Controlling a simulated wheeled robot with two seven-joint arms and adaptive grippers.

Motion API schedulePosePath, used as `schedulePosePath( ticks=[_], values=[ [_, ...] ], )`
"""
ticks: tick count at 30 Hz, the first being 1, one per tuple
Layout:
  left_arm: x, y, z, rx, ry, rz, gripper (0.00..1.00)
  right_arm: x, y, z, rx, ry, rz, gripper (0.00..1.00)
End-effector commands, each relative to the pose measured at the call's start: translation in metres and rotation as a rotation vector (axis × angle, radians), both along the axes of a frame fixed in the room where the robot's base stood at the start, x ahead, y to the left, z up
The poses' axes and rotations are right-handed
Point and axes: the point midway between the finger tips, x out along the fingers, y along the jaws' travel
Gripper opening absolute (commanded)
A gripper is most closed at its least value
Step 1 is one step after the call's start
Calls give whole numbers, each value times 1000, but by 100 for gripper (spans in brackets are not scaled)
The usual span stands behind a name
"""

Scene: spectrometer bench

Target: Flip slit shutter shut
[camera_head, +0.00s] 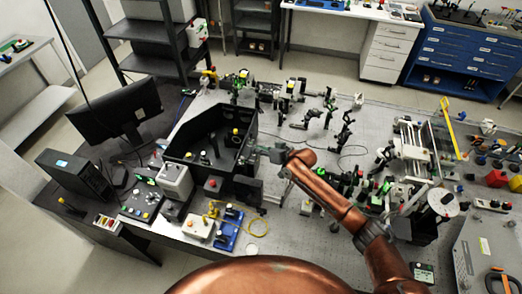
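The black open-topped spectrometer box (181,153) stands left of centre on the bench, with small posts and optics inside it. My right arm comes in from the lower right, and my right gripper (268,152) is at the box's right-hand side. The fingertips are close to the wall; I cannot tell whether they touch it. The gripper is too small to show whether it is open or shut. I cannot make out the slit shutter; it may be hidden by the gripper or too small. My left gripper is not in view.
A grey electronics box (175,181) and a blue-based unit (230,229) stand in front of the box. A black monitor (115,112) is at left. Several optics mounts crowd the perforated bench (285,235) to the right.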

Motion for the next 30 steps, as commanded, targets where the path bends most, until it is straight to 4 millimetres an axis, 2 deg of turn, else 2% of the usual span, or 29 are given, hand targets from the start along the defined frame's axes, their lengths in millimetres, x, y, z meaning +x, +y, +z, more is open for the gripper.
schedulePosePath(
  ticks=[5, 18, 24, 30],
  values=[
    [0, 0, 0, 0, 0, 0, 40, -10, -12, 7, -1, 0, -1, 16],
    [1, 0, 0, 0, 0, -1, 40, -61, -67, 45, -3, 1, 0, 16],
    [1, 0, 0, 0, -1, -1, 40, -71, -77, 53, -1, 1, -1, 16],
    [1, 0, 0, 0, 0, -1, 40, -72, -78, 54, -1, 1, -1, 16]
  ],
)
